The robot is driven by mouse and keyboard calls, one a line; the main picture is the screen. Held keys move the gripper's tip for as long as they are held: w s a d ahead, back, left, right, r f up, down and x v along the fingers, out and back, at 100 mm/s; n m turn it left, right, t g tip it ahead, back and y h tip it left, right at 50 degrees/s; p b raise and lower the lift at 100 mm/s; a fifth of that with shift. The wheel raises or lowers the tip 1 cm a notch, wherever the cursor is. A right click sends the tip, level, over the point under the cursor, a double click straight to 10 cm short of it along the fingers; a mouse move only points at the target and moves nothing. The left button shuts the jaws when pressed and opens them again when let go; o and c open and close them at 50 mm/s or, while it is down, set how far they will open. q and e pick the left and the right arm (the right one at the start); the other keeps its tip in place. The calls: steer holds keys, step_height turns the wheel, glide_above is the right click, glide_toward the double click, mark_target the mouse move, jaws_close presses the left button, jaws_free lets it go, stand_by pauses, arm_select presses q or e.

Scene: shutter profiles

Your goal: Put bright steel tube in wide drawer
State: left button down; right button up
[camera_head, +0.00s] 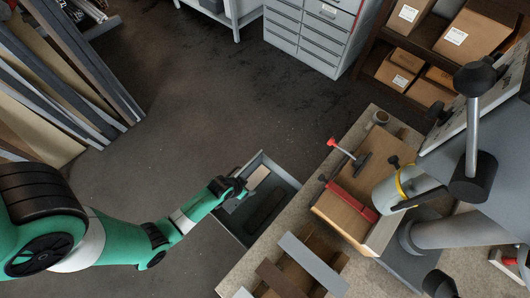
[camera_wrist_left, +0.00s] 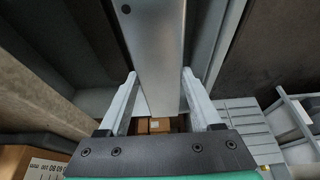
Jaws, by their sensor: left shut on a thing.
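My left gripper (camera_head: 236,188) is over the open drawer (camera_head: 293,181), near its left side. In the left wrist view its two fingers (camera_wrist_left: 160,80) stand on either side of a pale, smooth metal piece, the bright steel tube (camera_wrist_left: 155,40), and are shut on it. The tube has a small dark hole near the top of that view. I cannot make out the tube clearly in the head view. A dark long piece (camera_head: 265,208) and a small beige piece (camera_head: 259,178) show in the drawer. My right gripper is not in view.
The workbench (camera_head: 349,147) borders the drawer on the right, with a red clamp (camera_head: 350,200) and loose profiles (camera_head: 312,264) on it. Long profiles (camera_head: 75,60) lean at the upper left. A grey drawer cabinet (camera_head: 310,40) stands at the back. The floor left of the drawer is clear.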

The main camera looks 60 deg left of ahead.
arm_select(q)
step_height(320, 180, down, 6)
steer(key=b, duration=0.6)
steer(key=shift+f, duration=0.1)
steer(key=shift+f+b, duration=0.9)
steer(key=shift+f, duration=0.9)
steer(key=shift+w, duration=0.1)
steer(key=shift+f, duration=0.15)
steer(key=shift+c, duration=0.3)
jaws_free()
steer(key=shift+r, duration=0.3)
steer(key=p+v, duration=0.8)
steer(key=v, duration=0.3)
steer(key=shift+s+d+r, duration=0.1)
steer(key=shift+s+r, duration=0.2)
steer(key=shift+s, duration=0.05)
